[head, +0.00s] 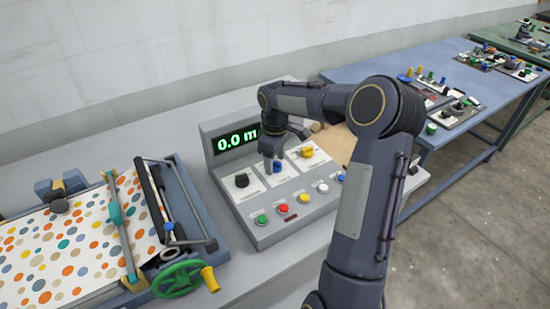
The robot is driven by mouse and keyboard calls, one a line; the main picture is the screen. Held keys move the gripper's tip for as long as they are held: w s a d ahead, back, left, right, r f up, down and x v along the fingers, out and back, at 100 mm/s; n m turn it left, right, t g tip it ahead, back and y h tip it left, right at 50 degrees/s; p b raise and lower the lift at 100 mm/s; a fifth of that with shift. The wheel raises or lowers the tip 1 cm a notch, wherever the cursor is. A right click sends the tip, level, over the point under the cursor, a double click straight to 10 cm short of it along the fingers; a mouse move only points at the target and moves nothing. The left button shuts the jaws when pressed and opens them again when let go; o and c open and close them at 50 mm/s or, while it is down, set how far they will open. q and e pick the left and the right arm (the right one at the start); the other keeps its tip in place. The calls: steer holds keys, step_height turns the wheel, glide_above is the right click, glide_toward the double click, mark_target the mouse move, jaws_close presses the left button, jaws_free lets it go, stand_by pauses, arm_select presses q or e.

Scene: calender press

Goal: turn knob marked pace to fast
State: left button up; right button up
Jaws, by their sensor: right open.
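A grey control panel (262,232) stands on the bench and has three knobs on white plates. The black knob (241,181) is at the left, the blue knob (277,168) in the middle and the yellow knob (307,152) at the right. The knob markings are too small to read, so I cannot tell which is marked pace. My right gripper (271,168) points down at the blue knob, open, and partly hides it. I cannot tell whether its fingers touch the knob. My left gripper is out of view.
A lit display (237,138) reads 0.0 m, partly covered by my right arm. Several coloured buttons, including a red one (283,210), line the panel's front. A press with dotted sheet (60,255) and green handwheel (177,279) stands left. A blue table (365,73) stands at the right.

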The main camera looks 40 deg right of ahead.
steer(key=c, duration=1)
steer(key=shift+m, duration=0.3)
steer(key=shift+m+b, duration=0.35)
steer(key=shift+m, duration=0.85)
steer(key=m, duration=0.2)
steer(key=shift+m, duration=0.4)
steer(key=m, duration=0.6)
steer(key=shift+r+b, duration=0.1)
steer(key=shift+b, duration=0.2)
